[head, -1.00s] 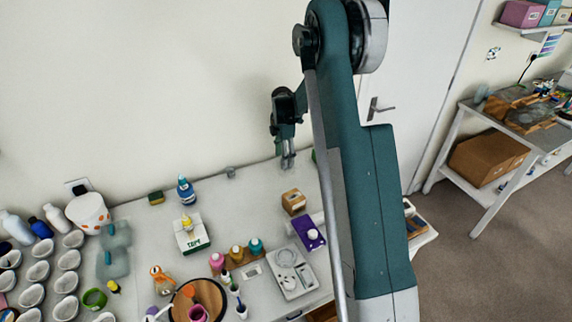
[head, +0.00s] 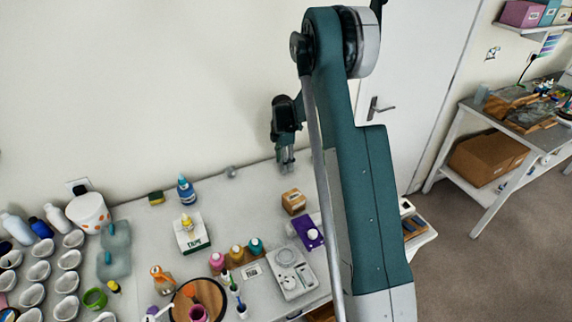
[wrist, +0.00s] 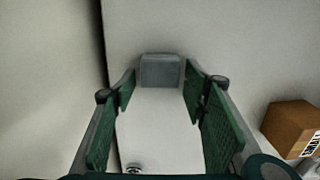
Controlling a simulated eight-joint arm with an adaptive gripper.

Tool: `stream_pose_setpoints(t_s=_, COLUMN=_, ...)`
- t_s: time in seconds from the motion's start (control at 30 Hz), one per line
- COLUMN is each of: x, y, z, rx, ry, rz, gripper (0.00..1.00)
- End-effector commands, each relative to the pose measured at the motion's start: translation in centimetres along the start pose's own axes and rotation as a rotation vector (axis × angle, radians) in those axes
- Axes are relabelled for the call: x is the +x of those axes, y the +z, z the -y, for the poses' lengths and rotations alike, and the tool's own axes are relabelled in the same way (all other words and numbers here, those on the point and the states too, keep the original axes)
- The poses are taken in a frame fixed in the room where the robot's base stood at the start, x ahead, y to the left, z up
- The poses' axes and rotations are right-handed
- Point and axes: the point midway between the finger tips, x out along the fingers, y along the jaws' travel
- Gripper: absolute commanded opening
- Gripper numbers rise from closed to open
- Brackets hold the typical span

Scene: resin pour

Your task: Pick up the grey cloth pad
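A grey, roughly square pad (wrist: 160,71), which looks like the cloth pad, lies on the pale tabletop in the wrist view. It appears between and beyond my fingertips, almost filling the gap between them. My gripper (wrist: 160,82) is open, with its green-padded fingers spread on both sides and nothing held. In the head view my gripper (head: 286,168) points down over the back of the table near the wall. I cannot make out the pad in the head view; the arm or gripper seems to cover it. Whether the fingers touch the pad is unclear.
A small cardboard box (head: 293,201) stands near my gripper; it also shows in the wrist view (wrist: 292,129). A small grey object (head: 231,171) sits by the wall. Bottles, a scale (head: 290,272) and cups crowd the table's front and left. The wall is close behind.

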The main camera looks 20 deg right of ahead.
Motion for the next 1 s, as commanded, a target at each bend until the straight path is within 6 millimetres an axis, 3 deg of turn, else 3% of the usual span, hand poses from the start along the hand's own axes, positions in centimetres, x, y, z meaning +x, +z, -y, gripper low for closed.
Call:
stream_pose_setpoints(t_s=0.17, x=0.0, y=0.0, z=0.0, rx=0.000, ry=0.000, rz=0.000, gripper=0.21)
stream_pose_setpoints(t_s=0.63, x=-0.6, y=0.0, z=0.0, rx=0.000, ry=0.000, rz=0.000, gripper=0.21)
stream_pose_setpoints(t_s=1.0, x=-4.8, y=0.0, z=0.0, rx=0.000, ry=0.000, rz=0.000, gripper=0.21)
